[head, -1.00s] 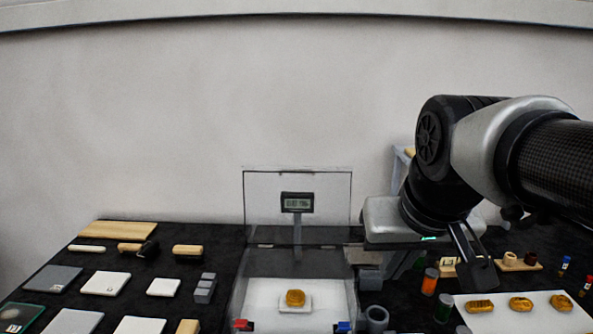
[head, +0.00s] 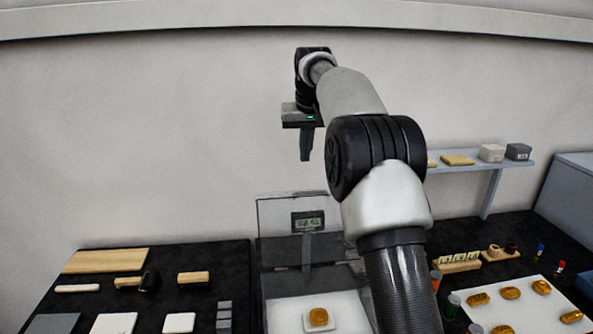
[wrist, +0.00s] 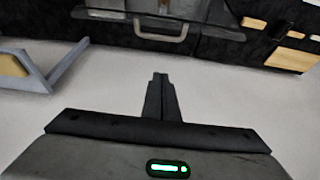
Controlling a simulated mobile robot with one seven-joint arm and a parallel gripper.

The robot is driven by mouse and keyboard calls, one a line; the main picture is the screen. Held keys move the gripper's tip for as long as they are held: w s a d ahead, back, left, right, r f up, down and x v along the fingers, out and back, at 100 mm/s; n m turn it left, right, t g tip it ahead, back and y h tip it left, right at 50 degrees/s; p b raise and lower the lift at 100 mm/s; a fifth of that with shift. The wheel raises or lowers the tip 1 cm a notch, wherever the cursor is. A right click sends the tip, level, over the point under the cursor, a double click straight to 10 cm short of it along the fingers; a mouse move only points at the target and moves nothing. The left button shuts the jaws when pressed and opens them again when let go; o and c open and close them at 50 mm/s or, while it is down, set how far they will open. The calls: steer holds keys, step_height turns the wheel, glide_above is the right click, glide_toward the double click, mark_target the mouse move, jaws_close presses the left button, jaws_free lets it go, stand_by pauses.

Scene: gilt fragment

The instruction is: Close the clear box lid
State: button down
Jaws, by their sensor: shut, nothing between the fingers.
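The clear box lid (head: 276,213) stands upright and open at the back of the clear box (head: 266,312), in front of the wall. Inside the box, a gold piece (head: 319,317) sits on a small white pad. My gripper (head: 305,159) is shut and empty, pointing down above the lid's top edge, apart from it. In the wrist view its fingers (wrist: 160,78) are together over pale wall. A pale handle-like bar (wrist: 161,32) on a dark edge lies beyond the fingertips; I cannot tell whether it belongs to the lid. My arm hides the box's right side.
A small digital display (head: 308,221) shows through the lid. Wooden and grey blocks lie on the dark table at left. A white tray (head: 505,318) of gold pieces and a wall shelf (head: 470,165) are at right. The air left of the lid is clear.

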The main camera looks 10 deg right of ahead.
steer(key=x, duration=1)
steer(key=shift+s+d+r+b, duration=0.1)
steer(key=shift+s+b, duration=0.4)
steer(key=shift+s, duration=1.55)
steer(key=shift+b, duration=0.3)
